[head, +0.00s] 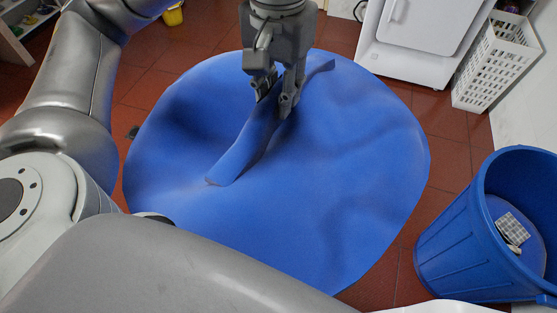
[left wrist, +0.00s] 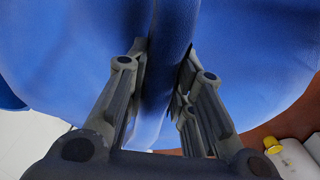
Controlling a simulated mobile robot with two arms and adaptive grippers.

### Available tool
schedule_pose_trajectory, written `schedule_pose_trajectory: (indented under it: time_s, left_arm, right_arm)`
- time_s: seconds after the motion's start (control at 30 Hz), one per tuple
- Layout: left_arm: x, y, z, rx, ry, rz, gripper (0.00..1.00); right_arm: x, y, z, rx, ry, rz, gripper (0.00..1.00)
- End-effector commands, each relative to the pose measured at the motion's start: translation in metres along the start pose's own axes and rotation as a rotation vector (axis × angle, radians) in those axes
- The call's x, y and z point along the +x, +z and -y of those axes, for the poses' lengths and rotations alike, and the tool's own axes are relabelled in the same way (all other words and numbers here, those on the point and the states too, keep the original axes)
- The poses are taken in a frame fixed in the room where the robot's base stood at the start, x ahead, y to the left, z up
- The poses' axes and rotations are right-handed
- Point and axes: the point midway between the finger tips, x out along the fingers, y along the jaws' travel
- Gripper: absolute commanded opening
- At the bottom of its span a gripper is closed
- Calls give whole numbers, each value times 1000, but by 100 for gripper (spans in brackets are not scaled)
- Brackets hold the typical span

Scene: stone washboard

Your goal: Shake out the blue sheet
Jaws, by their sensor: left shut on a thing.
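The blue sheet (head: 340,200) is a large, roughly round cloth, spread out over the red tiled floor with soft waves in it. My left gripper (head: 278,98) reaches down near its upper middle and is shut on a raised fold of it. The fold runs from the jaws down and to the left. In the left wrist view the sheet (left wrist: 235,60) fills most of the picture, and a pinched ridge of it passes between the two fingers of the left gripper (left wrist: 168,85). My right gripper is not in view.
A blue bin (head: 450,235) with a few things in it stands at the right, close to the sheet. A white laundry basket (head: 497,65) and a white appliance (head: 410,40) stand at the upper right. A yellow-capped bottle (left wrist: 285,155) shows in the left wrist view.

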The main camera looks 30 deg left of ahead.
Motion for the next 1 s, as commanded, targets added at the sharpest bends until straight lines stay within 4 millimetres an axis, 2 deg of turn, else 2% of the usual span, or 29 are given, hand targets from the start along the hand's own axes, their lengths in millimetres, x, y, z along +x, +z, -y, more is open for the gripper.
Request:
schedule_pose_trajectory:
  time_s: [0.2,0.33,0.77,1.0]
  left_arm:
    - [-36,-1,0,-3,3,-5,0]
    - [-41,0,0,-1,4,2,0]
    - [21,1,0,-1,3,5,0]
    - [89,1,1,-3,1,5,0]
  right_arm:
    - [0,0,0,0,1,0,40]
    - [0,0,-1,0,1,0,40]
    - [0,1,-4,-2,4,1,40]
    - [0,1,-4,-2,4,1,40]
